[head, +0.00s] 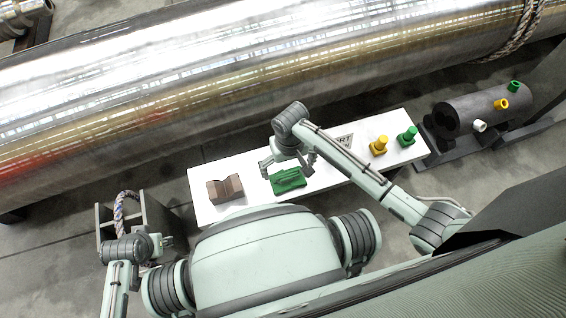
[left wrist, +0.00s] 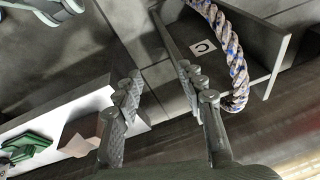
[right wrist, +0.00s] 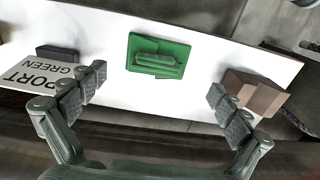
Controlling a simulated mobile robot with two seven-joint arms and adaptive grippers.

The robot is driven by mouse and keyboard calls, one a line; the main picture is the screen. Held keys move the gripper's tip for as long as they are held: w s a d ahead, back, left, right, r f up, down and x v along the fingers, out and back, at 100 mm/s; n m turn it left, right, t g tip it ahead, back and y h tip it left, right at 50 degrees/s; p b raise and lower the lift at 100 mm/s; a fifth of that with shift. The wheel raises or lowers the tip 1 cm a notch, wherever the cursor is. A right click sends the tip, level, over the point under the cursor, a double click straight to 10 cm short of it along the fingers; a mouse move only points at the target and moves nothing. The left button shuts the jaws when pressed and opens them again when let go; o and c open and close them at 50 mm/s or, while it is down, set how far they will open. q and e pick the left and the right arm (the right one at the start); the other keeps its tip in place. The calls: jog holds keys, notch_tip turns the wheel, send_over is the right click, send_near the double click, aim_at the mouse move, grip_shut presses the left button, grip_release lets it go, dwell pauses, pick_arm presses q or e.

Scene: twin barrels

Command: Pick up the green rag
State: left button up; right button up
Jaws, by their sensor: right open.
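The green rag (head: 289,183) lies folded on the white table (head: 207,187), between the brown V-shaped block and a printed sign. In the right wrist view the rag (right wrist: 158,55) is ahead of my right gripper (right wrist: 152,98), between the lines of its fingers and apart from them. My right gripper (head: 288,163) is open and empty above the rag in the head view. My left gripper (left wrist: 165,95) is open and empty, low at the left near a grey bin with a rope handle. The rag (left wrist: 24,147) also shows at the left wrist view's lower left.
The brown block (head: 225,188) stands at the table's left end. A sign (head: 343,141), a yellow plug (head: 379,146) and a green plug (head: 408,136) stand to the right. The grey bin (head: 148,215) is left of the table. A large metal barrel (head: 200,75) runs behind.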

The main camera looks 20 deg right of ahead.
aim_at(288, 176)
jog(key=shift+w+f, duration=0.15)
jog(key=shift+f, duration=0.25)
notch_tip(288, 176, down, 3)
jog(key=shift+r+b, duration=0.15)
jog(key=shift+b, duration=0.3)
jog(key=f, duration=0.2)
jog(key=f+b, duration=0.1)
jog(key=f, duration=0.1)
jog(key=shift+w+d, duration=0.15)
jog(key=shift+w, duration=0.2)
pick_arm(q)
jog(key=v, duration=0.3)
jog(key=shift+w+a+r, duration=0.1)
jog(key=shift+a+r, duration=0.1)
jog(key=shift+r, duration=0.2)
pick_arm(e)
jog(key=shift+s, duration=0.1)
jog(key=c, duration=1.6)
